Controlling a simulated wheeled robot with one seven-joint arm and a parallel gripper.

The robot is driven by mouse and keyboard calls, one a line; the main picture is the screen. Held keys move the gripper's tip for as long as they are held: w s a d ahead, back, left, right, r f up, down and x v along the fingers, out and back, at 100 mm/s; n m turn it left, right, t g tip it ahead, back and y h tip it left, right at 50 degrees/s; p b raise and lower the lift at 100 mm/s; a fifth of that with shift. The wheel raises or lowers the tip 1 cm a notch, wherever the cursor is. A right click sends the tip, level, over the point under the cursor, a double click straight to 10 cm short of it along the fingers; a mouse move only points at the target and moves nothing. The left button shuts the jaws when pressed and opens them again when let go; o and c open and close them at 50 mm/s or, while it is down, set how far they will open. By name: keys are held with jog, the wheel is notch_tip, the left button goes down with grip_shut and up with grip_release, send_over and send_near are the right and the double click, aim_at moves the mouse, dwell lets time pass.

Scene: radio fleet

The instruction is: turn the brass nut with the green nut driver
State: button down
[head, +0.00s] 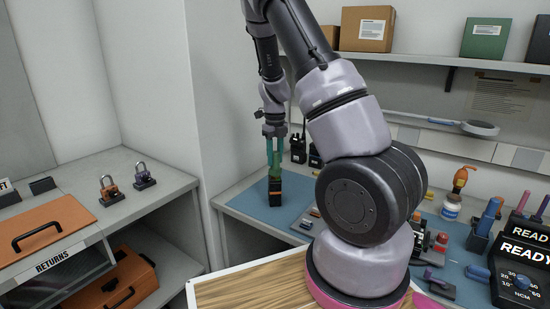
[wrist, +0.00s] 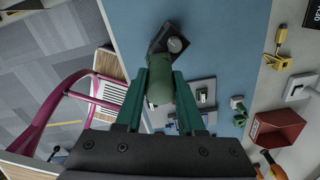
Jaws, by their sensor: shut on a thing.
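My gripper (head: 274,158) points down over the blue mat at the back of the bench. In the wrist view its two green fingers (wrist: 160,88) are shut on the dull green handle of the green nut driver (wrist: 159,80). The driver's far end is hidden. Just beyond it is a dark block (wrist: 168,39) with a round grey top; the block also shows in the head view below the fingers (head: 275,190), with an orange patch. I cannot tell whether the driver touches this block. I cannot make out the brass nut in either view.
Dark radios (head: 298,149) stand behind my gripper. A grey tray (head: 304,224) with small parts lies to its right. Padlocks (head: 110,188) stand on the left counter. A pump bottle (head: 452,206) and a READY display (head: 522,255) are at the right.

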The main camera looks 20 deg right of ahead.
jog(key=shift+f, duration=0.7)
dwell(1.0)
jog(key=shift+m, duration=0.3)
jog(key=m, duration=0.2)
jog(key=shift+m, duration=0.4)
jog(key=m, duration=0.3)
jog(key=shift+m, duration=0.4)
jog(key=shift+r, duration=2.05)
